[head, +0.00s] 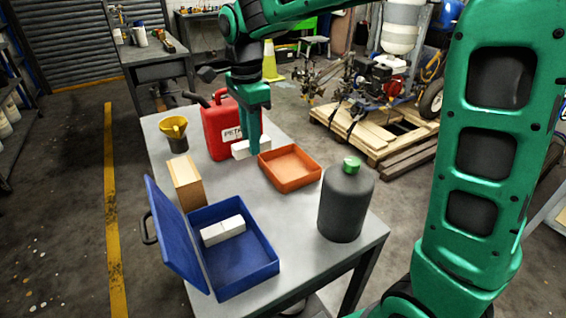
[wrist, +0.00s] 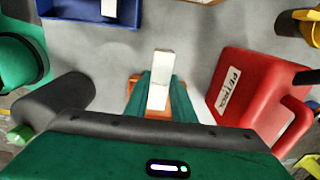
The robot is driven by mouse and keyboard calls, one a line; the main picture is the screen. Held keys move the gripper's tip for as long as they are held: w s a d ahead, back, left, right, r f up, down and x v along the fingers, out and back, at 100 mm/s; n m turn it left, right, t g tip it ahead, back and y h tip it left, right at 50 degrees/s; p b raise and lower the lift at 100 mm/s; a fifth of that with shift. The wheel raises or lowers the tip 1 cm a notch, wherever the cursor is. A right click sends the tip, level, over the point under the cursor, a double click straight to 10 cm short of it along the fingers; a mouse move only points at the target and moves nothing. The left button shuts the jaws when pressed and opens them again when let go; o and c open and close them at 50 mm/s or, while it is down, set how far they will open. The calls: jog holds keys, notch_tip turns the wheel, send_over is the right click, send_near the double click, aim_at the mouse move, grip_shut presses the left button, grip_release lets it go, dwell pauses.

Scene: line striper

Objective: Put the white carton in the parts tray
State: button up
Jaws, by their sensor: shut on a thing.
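My gripper (head: 252,148) is shut on a white carton (head: 240,149), held between the red petrol can and the orange tray. The carton also shows between the green fingers in the wrist view (wrist: 160,72). The shallow orange tray (head: 291,187) looks empty and sits to the right of the carton in the head view. In the wrist view, part of the orange tray (wrist: 133,84) shows behind the fingers. I cannot tell how high the carton is above the table. A second white block (head: 222,230) lies in the open blue box.
The grey table (head: 275,214) also bears a red petrol can (head: 219,131), a yellow funnel-topped pot (head: 175,134), a tan box (head: 186,181), an open blue box (head: 262,270) and a dark bottle with a green cap (head: 346,203). The table's middle is clear.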

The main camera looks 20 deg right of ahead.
jog(key=w+d+f, duration=0.1)
jog(key=d+f, duration=0.1)
jog(key=d, duration=0.1)
jog(key=d+f, duration=0.2)
jog(key=d, duration=0.2)
jog(key=w+d+f, duration=0.1)
jog(key=d+f, duration=0.1)
jog(key=d, duration=0.2)
jog(key=shift+w+f, duration=0.35)
jog(key=shift+f, duration=2)
jog(key=o, duration=1)
jog(key=shift+f, duration=0.1)
